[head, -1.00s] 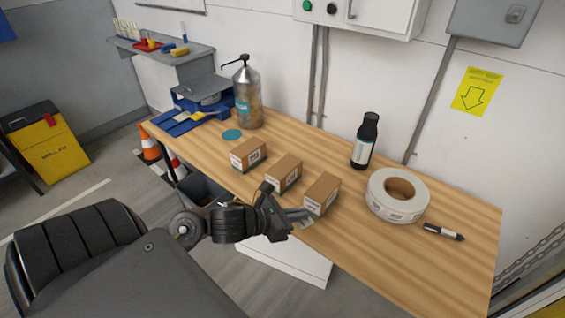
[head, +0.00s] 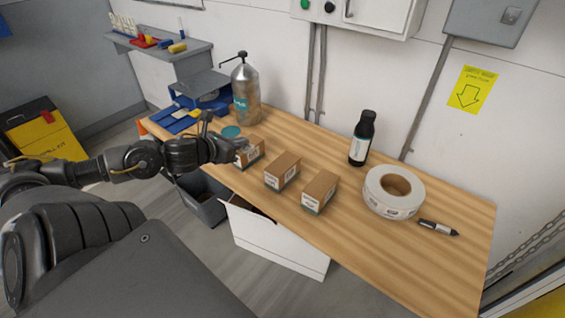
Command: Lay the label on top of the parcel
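Three small brown cardboard parcels stand in a row on the wooden bench: a left one (head: 251,152), a middle one (head: 283,170) and a right one (head: 320,191). Each has a printed white patch on its side. A flat teal disc (head: 231,131) lies behind the left parcel; I cannot tell whether it is the label. A white roll (head: 394,191) with printing on its side lies to the right. My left gripper (head: 236,149) is at the left parcel's left end, partly overlapping it; its fingers are too small and dark to read. My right gripper is out of view.
A dark bottle (head: 362,138) and a marker (head: 438,228) are on the bench (head: 400,250). A metal pump bottle (head: 246,93) and blue equipment (head: 190,110) stand at the back left. A grey bin (head: 205,200) and an open white box (head: 275,240) are below the front edge.

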